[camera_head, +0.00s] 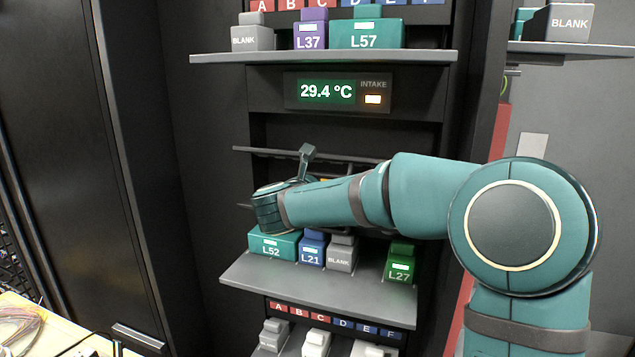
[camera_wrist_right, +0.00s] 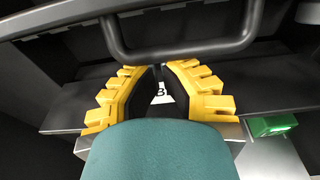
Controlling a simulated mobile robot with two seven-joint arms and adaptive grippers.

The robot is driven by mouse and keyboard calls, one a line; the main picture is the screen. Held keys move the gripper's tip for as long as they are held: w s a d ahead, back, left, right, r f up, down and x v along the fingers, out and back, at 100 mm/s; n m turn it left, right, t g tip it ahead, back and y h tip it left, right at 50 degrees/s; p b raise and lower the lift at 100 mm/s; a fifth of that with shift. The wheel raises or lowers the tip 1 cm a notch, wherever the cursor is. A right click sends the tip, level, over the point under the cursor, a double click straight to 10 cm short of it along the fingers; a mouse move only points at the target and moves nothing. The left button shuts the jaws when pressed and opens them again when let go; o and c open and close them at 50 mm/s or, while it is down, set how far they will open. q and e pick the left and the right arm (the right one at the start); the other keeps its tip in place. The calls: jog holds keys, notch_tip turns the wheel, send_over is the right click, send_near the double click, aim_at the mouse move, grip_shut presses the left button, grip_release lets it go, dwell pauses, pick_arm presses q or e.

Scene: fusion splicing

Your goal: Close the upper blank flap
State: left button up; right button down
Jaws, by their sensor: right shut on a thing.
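My right arm reaches from the right into the rack's middle bay in the head view, and its wrist hides most of the gripper there. A dark horizontal panel edge (camera_head: 262,151) crosses the bay below the temperature display (camera_head: 326,92). My left gripper is not in view.
The lower shelf (camera_head: 300,290) holds a teal L52 module (camera_head: 272,245), a blue L21 (camera_head: 311,248), a grey BLANK (camera_head: 341,257) and a green L27 (camera_head: 400,265). The upper shelf (camera_head: 215,58) holds several modules. A dark bar handle (camera_wrist_right: 180,52) lies just beyond the fingertips.

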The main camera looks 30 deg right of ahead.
jog(key=shift+r+g+y+p, duration=0.5)
jog(key=shift+r+p, duration=1)
jog(key=shift+r, duration=0.45)
jog(key=shift+r+g+y+p, duration=0.4)
jog(key=shift+r+y+p, duration=0.2)
jog(key=shift+r+p, duration=1.1)
jog(key=shift+w+d+r, duration=0.15)
jog(key=shift+d+r, duration=0.05)
jog(key=shift+r, duration=0.3)
jog(key=shift+w+d+r, duration=0.1)
jog(key=shift+d+r, duration=0.05)
jog(key=shift+r, duration=0.35)
pick_arm(q)
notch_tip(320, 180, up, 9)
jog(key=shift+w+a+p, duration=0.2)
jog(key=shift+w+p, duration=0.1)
jog(key=shift+p, duration=0.15)
pick_arm(e)
jog(key=shift+w+d+r, duration=0.35)
jog(key=shift+d+r, duration=0.05)
jog(key=shift+r, duration=0.15)
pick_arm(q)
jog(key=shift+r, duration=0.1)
